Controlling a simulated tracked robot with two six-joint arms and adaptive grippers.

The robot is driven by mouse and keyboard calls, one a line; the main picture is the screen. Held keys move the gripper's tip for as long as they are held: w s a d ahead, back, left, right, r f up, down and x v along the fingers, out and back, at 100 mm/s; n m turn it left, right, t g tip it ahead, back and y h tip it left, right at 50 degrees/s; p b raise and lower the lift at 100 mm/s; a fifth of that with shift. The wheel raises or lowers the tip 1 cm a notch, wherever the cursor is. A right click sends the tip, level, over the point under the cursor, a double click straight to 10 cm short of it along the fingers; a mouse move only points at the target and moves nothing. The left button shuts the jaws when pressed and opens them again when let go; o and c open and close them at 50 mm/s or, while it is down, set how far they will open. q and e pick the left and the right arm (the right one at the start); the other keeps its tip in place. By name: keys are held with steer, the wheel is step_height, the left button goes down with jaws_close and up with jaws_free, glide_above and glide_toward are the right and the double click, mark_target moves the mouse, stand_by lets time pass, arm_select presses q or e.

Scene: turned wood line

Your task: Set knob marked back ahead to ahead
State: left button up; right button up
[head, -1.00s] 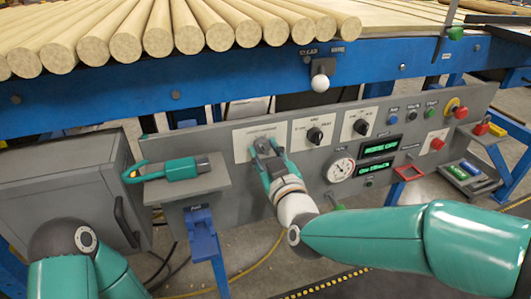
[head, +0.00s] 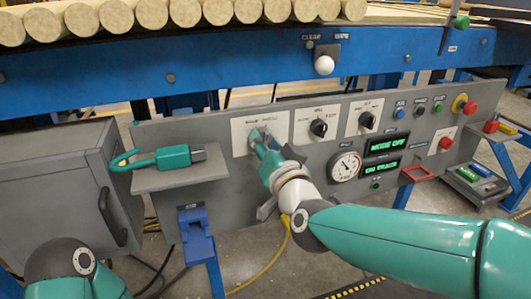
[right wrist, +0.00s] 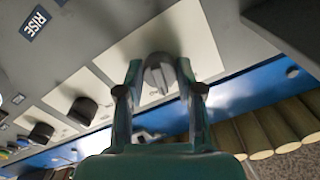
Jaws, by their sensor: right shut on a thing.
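The knob (right wrist: 158,72) is a grey turning knob on the leftmost white plate (head: 240,137) of the grey control panel. The small print above it is too fine to read surely. My right gripper (head: 258,138) is at this plate, its fingers shut on the knob from both sides. In the right wrist view the two fingers (right wrist: 160,80) stand left and right of the knob. In the head view the fingers hide most of the knob, so its pointer setting cannot be told. My left gripper is out of view; only part of my left arm shows.
Two black knobs (head: 319,128) (head: 367,121) sit to the right, then a gauge (head: 346,165), green displays (head: 387,145) and buttons. A teal tool (head: 165,158) lies on a small shelf (head: 150,182) at left. A white ball-topped lever (head: 324,66) is above.

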steer(key=shift+f+m+b, duration=0.1)
steer(key=shift+m+b, duration=0.6)
steer(key=shift+m, duration=0.6)
steer(key=o, duration=1.1)
steer(key=shift+o, duration=0.2)
steer(key=v, duration=1.2)
steer(key=shift+d, duration=0.1)
